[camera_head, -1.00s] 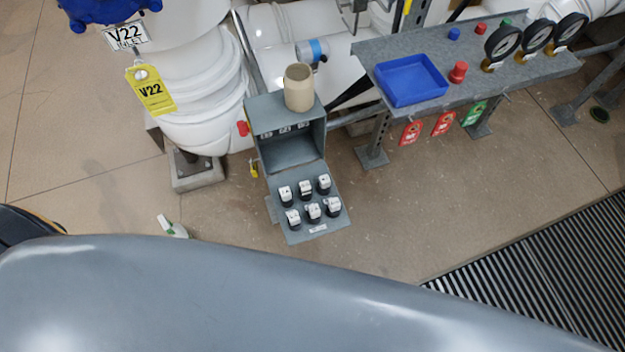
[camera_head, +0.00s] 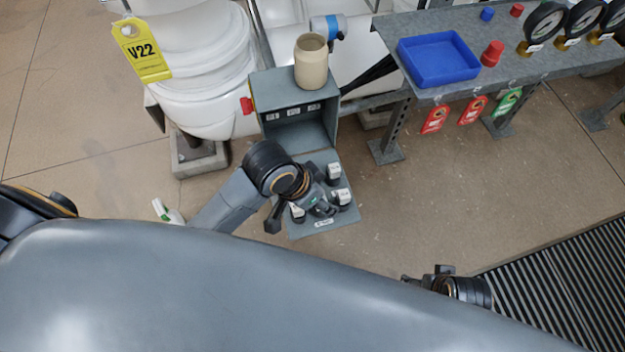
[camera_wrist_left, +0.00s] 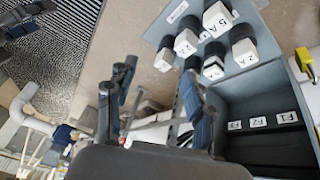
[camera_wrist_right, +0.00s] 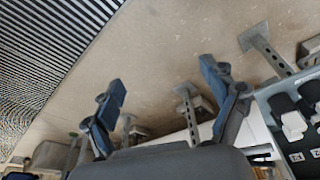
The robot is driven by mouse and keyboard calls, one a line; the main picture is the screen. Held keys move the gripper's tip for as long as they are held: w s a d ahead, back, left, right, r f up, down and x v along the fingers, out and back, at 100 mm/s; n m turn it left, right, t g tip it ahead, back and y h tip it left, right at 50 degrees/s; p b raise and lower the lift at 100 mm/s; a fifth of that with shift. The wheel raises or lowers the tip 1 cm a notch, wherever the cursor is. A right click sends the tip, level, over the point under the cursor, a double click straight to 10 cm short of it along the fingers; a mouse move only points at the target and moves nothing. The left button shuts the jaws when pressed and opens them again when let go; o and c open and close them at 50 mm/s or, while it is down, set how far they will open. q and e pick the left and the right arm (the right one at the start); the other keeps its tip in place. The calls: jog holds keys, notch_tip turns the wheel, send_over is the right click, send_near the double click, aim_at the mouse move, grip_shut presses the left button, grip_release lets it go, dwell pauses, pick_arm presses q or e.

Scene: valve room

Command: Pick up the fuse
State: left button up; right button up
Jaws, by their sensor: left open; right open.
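Several fuses, black with white lettered caps, stand on the fuse box's lower grey panel (camera_head: 346,221). One fuse (camera_head: 342,196) and another fuse (camera_head: 334,172) show at the panel's right in the head view. Others are hidden behind my left gripper (camera_head: 302,203), which is over the panel. In the left wrist view my left gripper (camera_wrist_left: 160,85) is open and empty, with the fuses (camera_wrist_left: 187,40) beyond and to the right of its fingers. My right gripper (camera_head: 428,277) is at the lower right; its wrist view shows it open and empty (camera_wrist_right: 163,80), with fuses (camera_wrist_right: 293,124) at the right edge.
The grey fuse box (camera_head: 300,131) has labelled slots, and a beige cup (camera_head: 311,60) stands on top. A metal bench (camera_head: 510,72) with a blue tray (camera_head: 438,59) and gauges (camera_head: 545,22) stands right. White pipework (camera_head: 205,70) stands left. The floor right of the panel is clear.

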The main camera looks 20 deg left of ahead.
pick_arm(q)
jog(key=w+a+r+m+g+y, duration=0.35)
jog(key=w+a, duration=0.25)
jog(key=w, duration=0.4)
pick_arm(e)
jog(key=s+f, duration=0.2)
jog(key=f, duration=0.7)
jog(key=s+f, duration=0.3)
jog(key=f, duration=0.6)
pick_arm(q)
jog(key=shift+m, duration=0.45)
jog(key=f+b, duration=0.1)
jog(key=f, duration=0.3)
jog(key=f+b, duration=0.1)
jog(key=f, duration=0.2)
jog(key=shift+d+f, duration=0.2)
jog(key=shift+f, duration=0.15)
jog(key=f, duration=0.1)
jog(key=f+b, duration=0.1)
jog(key=f, duration=0.1)
jog(key=f+b, duration=0.1)
jog(key=f, duration=0.1)
jog(key=shift+d+f, duration=0.2)
jog(key=shift+d, duration=0.05)
jog(key=shift+f, duration=0.3)
jog(key=c, duration=1.1)
pick_arm(e)
jog(key=w+r, duration=0.5)
jog(key=r, duration=0.6)
jog(key=shift+r, duration=0.2)
